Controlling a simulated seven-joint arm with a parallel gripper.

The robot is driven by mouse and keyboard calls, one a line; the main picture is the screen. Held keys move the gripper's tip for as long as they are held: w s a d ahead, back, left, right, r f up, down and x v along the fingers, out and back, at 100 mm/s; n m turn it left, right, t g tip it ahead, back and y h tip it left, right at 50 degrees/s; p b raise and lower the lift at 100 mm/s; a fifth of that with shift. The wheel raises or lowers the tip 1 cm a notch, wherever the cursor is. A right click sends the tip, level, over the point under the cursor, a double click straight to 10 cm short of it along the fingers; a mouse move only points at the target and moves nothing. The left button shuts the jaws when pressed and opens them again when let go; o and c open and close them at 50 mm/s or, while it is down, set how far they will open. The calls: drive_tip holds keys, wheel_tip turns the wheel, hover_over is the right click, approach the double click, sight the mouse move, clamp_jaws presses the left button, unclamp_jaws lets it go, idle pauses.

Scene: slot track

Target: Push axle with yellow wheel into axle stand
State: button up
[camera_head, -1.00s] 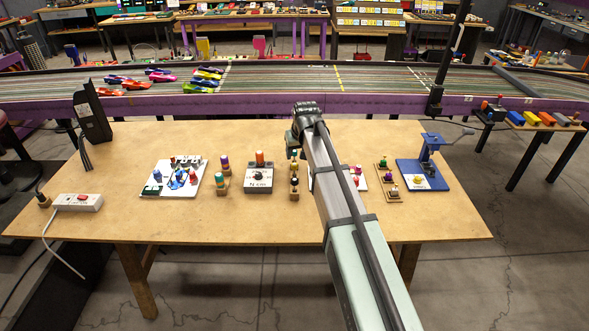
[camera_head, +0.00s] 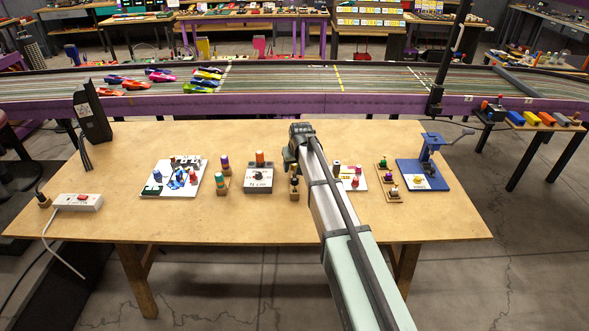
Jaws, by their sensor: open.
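My gripper (camera_head: 291,163) is open at the end of my arm, low over the middle of the table, close to a small wooden stand (camera_head: 294,193). The arm hides part of this spot, and I cannot see anything between the fingers. Other small wooden stands (camera_head: 394,196) with dark and coloured parts are right of the arm. A yellow spot (camera_head: 419,179) shows on the base of the blue press. I cannot tell whether it is the yellow wheel, nor which stand is the axle stand.
A grey box with a dial (camera_head: 259,181) stands just left of my gripper. A white board with parts (camera_head: 174,180) lies farther left, a blue press (camera_head: 430,160) at the right. A power strip (camera_head: 78,202) is at the left edge. The table's front (camera_head: 200,228) is clear.

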drive_tip(key=shift+f, duration=0.1)
drive_tip(key=shift+c, duration=0.2)
clamp_jaws()
idle(0.4)
wheel_tip(320, 180, up, 9)
drive_tip(key=shift+r, duration=0.2)
drive_tip(key=shift+w+d+r, duration=0.1)
drive_tip(key=shift+d+r, duration=0.1)
drive_tip(key=shift+d, duration=0.2)
drive_tip(key=w+d+r, duration=0.1)
drive_tip(key=w+d, duration=0.1)
drive_tip(key=d, duration=0.6)
drive_tip(key=w+d+r, duration=0.2)
drive_tip(key=d, duration=0.5)
drive_tip(key=shift+w+d, duration=0.35)
drive_tip(key=shift+w, duration=0.05)
